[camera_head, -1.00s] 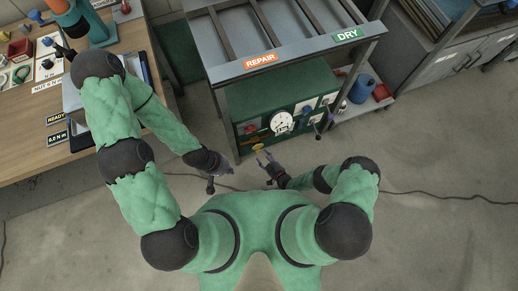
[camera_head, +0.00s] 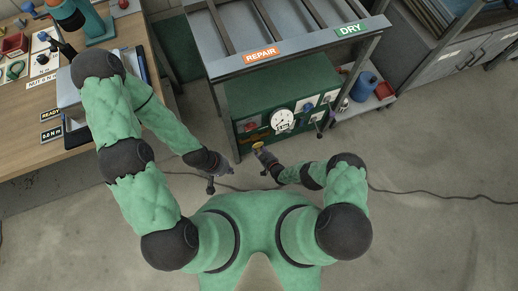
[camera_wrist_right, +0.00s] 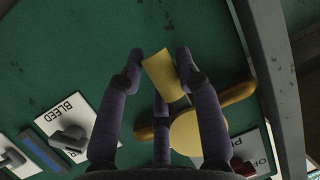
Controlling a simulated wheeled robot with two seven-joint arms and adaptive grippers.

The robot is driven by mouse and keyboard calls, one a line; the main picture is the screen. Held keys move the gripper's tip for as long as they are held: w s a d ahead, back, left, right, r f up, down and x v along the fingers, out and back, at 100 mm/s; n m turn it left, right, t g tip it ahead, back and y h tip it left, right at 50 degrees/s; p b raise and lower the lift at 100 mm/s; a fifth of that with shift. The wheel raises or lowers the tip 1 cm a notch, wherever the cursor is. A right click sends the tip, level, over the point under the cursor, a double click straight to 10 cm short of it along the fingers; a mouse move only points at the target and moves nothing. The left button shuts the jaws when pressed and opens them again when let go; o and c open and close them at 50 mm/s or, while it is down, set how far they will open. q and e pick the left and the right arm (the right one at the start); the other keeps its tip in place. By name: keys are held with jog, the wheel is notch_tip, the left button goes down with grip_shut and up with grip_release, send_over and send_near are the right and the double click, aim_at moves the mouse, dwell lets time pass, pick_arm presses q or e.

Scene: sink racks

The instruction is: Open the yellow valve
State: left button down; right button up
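The yellow valve (camera_wrist_right: 196,135) is on the green panel, with a round yellow hub, a flat yellow lever and an orange-brown bar running out on both sides. In the right wrist view, my right gripper (camera_wrist_right: 159,60) has its fingertips on either side of the lever, with little gap. I cannot tell whether they press on it. In the head view, the valve's yellow (camera_head: 258,145) shows at the tips of my right gripper (camera_head: 262,150), low on the green box's front. My left gripper (camera_head: 224,175) is open and empty, left of the box's front, over the floor.
The green box (camera_head: 290,93) has a dial gauge (camera_head: 283,120) and several small controls, and stands under a grey rack (camera_head: 222,68). A BLEED plate with a dark knob (camera_wrist_right: 70,138) is left of the fingers. A workbench (camera_head: 30,145) is at the left. Cables lie on the floor.

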grip_shut()
jog(key=shift+w+d+n, duration=0.15)
jog(key=shift+d+n, duration=0.15)
jog(key=shift+w+d+r+n+t+h, duration=0.15)
jog(key=shift+w+d+r+n+h, duration=0.1)
jog(key=shift+d+n+h, duration=0.35)
jog(key=shift+w+d+r+n+t+h, duration=0.1)
jog(key=shift+d+r+n+t+h, duration=0.15)
jog(key=shift+d+n+h, duration=0.3)
jog(key=shift+w+d+r+n+t+h, duration=0.1)
jog(key=shift+w+d+r+n+h, duration=0.15)
jog(key=shift+d+n+h, duration=0.4)
jog(key=shift+a+r, duration=0.1)
jog(key=shift+a, duration=0.05)
jog(key=o, duration=1)
grip_release()
jog(key=shift+o, duration=0.2)
jog(key=shift+s, duration=0.1)
jog(key=shift+s+a, duration=0.1)
